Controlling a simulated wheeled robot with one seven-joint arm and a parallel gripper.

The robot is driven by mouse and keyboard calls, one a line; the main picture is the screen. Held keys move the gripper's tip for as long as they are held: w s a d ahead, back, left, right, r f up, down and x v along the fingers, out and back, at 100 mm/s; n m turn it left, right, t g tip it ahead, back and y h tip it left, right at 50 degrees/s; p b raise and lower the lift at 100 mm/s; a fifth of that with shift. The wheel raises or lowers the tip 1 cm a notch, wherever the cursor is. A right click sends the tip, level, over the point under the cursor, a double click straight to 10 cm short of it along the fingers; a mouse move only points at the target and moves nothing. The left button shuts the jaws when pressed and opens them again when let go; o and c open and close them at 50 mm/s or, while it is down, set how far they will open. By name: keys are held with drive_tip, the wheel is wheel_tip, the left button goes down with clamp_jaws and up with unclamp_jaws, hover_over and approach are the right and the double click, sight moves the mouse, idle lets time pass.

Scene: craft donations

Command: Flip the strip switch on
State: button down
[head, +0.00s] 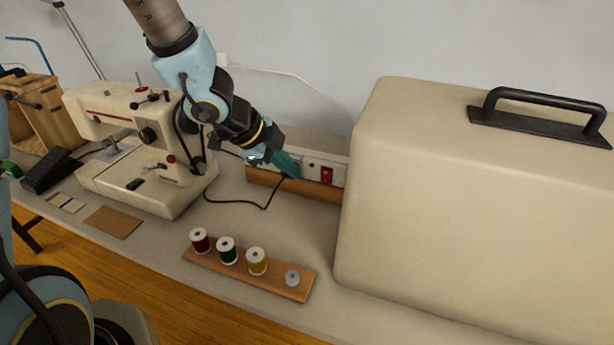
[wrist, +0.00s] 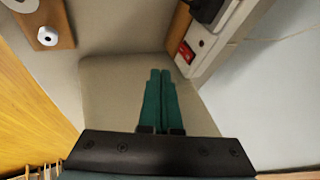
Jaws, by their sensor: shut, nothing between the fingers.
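The white power strip (head: 311,164) sits on a wooden block against the back wall, left of the large beige case. Its red rocker switch (head: 327,175) is near the strip's right end. The strip (wrist: 208,41) and red switch (wrist: 186,52) also show in the wrist view, ahead and to the right of the fingertips. My gripper (head: 291,168) has its teal fingers shut together and empty, in front of the strip and left of the switch. In the wrist view the closed fingers (wrist: 160,73) appear apart from the switch. I cannot tell which way the rocker is tilted.
A sewing machine (head: 136,143) stands left of my gripper. The big beige case (head: 460,200) closely borders the strip's right end. A wooden spool rack (head: 216,266) lies in front. A black cord (head: 240,204) loops over the table below the strip.

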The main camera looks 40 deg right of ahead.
sight(326, 177)
drive_tip(key=shift+f, duration=0.1)
drive_tip(key=shift+f, duration=0.1)
drive_tip(key=w+d+f+b, duration=0.1)
drive_tip(key=d+f, duration=0.7)
drive_tip(key=d, duration=0.1)
drive_tip(key=shift+w+f, duration=0.3)
drive_tip(key=shift+w+d+f, duration=0.1)
drive_tip(key=shift+d, duration=0.1)
idle(0.3)
